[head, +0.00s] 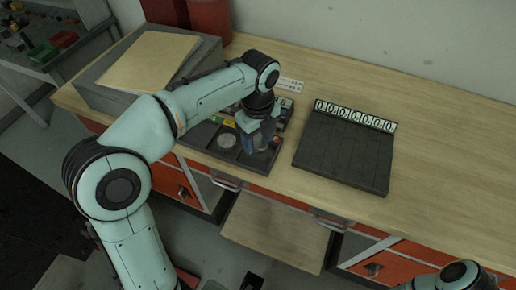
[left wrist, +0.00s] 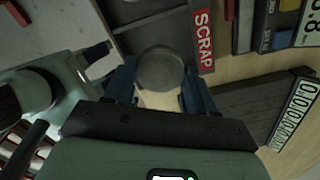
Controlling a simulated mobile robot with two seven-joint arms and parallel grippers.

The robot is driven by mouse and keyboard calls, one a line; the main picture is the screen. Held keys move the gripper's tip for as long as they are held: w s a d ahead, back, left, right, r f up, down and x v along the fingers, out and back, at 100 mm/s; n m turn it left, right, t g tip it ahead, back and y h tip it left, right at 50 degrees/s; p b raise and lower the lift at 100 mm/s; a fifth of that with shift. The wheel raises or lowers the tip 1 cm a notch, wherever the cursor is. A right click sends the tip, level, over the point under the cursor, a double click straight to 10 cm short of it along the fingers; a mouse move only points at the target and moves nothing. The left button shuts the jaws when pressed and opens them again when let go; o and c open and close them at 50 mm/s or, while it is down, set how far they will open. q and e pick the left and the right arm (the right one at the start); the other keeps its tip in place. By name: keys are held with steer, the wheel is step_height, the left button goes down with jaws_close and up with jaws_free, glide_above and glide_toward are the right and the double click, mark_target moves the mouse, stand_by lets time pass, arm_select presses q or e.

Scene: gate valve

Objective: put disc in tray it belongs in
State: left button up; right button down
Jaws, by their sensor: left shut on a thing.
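My left gripper (head: 258,146) is over the right part of a dark compartment tray (head: 200,135) on the bench. In the left wrist view, the left gripper (left wrist: 159,88) has its blue fingers on either side of a round grey disc (left wrist: 160,68) and is shut on it. A red SCRAP label (left wrist: 204,42) stands just right of the disc in that view. In the head view the gripper hides most of what it holds. My right gripper is out of view.
A dark slotted rack (head: 343,150) with a row of number labels (head: 355,115) stands to the right. A grey box (head: 150,75) with a board on top stands at the left. Bare wooden bench (head: 440,130) lies right of the rack.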

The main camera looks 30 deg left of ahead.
mark_target(258, 141)
arm_select(q)
steer(key=shift+f+b, duration=0.35)
steer(key=shift+f, duration=1.7)
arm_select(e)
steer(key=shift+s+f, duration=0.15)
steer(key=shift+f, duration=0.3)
arm_select(q)
steer(key=shift+f, duration=0.15)
steer(key=o, duration=1)
steer(key=shift+o, duration=0.2)
step_height(258, 141, up, 12)
steer(key=p, duration=0.2)
steer(key=shift+p, duration=0.35)
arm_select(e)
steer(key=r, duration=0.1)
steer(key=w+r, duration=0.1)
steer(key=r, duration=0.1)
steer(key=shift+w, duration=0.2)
